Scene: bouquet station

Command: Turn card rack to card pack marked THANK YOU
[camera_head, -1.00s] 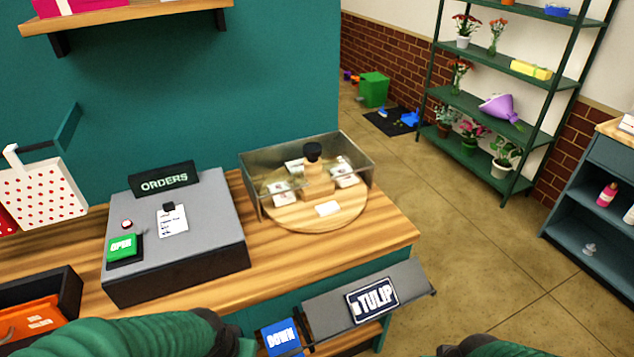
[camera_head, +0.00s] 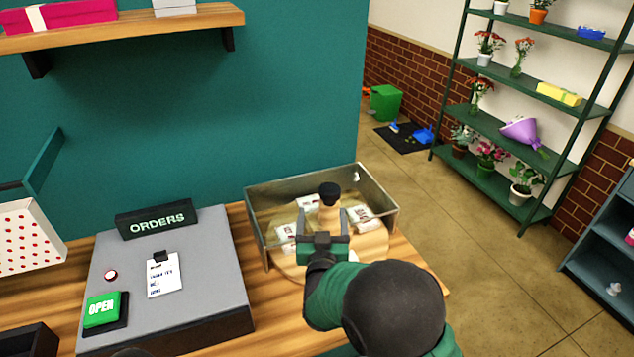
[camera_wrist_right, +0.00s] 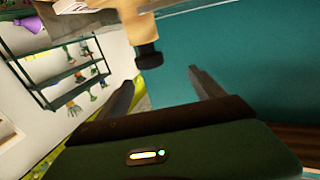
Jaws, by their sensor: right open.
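The card rack is a round wooden turntable (camera_head: 371,244) inside a clear-walled case (camera_head: 386,191), with white card packs (camera_head: 361,219) around a central post. The post has a black knob (camera_head: 330,190) on top. The print on the packs is too small to read surely. My right gripper (camera_head: 322,216) is open in front of the post, with its fingers pointing at the knob. In the right wrist view the knob (camera_wrist_right: 149,58) is between and beyond the open fingers, apart from them. My left gripper is not in view.
An order box (camera_head: 210,285) with an ORDERS sign, a clipped note (camera_head: 164,276) and a green OPEN button (camera_head: 102,309) stands left of the rack. A wooden shelf (camera_head: 130,25) hangs above. A green plant shelf (camera_head: 490,165) stands at the right, beyond open floor.

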